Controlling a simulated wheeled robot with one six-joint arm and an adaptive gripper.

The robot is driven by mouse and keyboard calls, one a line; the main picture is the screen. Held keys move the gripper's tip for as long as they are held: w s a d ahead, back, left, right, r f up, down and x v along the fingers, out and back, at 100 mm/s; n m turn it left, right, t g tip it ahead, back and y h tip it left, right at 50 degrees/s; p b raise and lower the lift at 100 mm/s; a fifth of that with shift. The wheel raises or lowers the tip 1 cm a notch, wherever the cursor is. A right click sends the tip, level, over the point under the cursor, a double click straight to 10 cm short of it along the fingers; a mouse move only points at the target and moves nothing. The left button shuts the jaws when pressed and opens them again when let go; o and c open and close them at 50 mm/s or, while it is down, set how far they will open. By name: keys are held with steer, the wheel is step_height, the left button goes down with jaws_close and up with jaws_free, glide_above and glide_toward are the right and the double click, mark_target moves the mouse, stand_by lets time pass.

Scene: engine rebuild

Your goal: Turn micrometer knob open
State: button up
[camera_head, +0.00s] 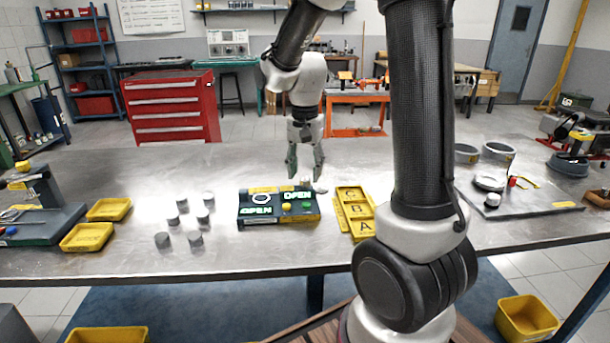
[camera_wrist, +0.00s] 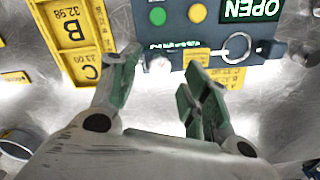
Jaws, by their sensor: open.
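The micrometer box (camera_head: 278,219) is dark, with lit "OPEN" displays, a yellow button, a green button and a ring. It stands mid-table and also shows upside down at the top of the wrist view (camera_wrist: 220,38). A small pale knob (camera_wrist: 158,64) sticks out at its edge. My gripper (camera_head: 305,174) points down at the box's back right edge. In the wrist view its fingers (camera_wrist: 160,76) are apart, one on each side of the knob. I cannot tell whether either finger touches it.
A yellow tray (camera_head: 342,220) marked A, B and C lies just right of the box. Several grey cylinders (camera_head: 195,239) stand to its left. Yellow bins (camera_head: 87,237) are farther left. A grey plate (camera_head: 527,207) with rings and parts is at the right. Bare tabletop lies behind the box.

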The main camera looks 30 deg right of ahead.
mark_target(305, 178)
step_height(305, 178, up, 10)
stand_by(0.3)
stand_by(0.4)
steer(key=s+d+r+n+t, duration=0.1)
steer(key=s+n+t, duration=0.3)
steer(key=s+n, duration=0.5)
steer(key=s, duration=1)
steer(key=shift+s+d+r, duration=0.15)
steer(key=shift+s+d, duration=0.2)
steer(key=shift+s, duration=0.05)
steer(key=shift+c, duration=1.3)
steer(key=shift+a, duration=0.15)
